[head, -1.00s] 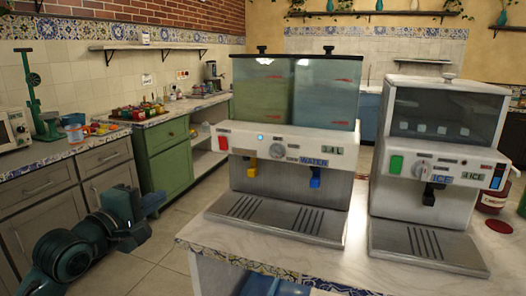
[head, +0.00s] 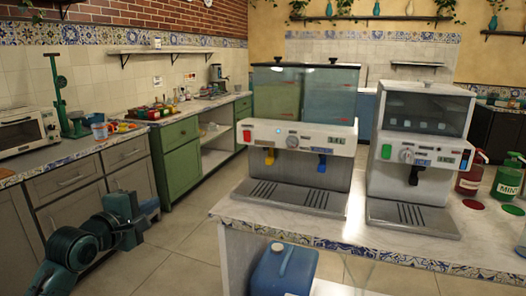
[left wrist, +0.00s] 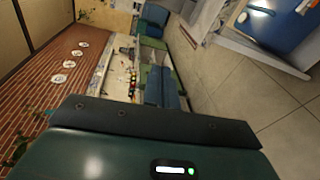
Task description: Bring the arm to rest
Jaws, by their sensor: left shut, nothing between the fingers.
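My left arm (head: 78,245) comes in at the lower left of the head view, folded low in front of the grey drawers. My left gripper (head: 150,207) points right, shut and empty, apart from the counters and over the open floor. In the left wrist view the dark green gripper body (left wrist: 120,150) fills the bottom of a turned picture. My right arm and gripper are not in view.
A drink dispenser (head: 297,150) and an ice dispenser (head: 417,150) stand on the tiled-edge counter (head: 245,222). A blue jug (head: 284,270) is below it. Red (head: 470,175) and green (head: 507,180) bottles stand at right. Tiled floor (head: 185,265) is clear between the counters.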

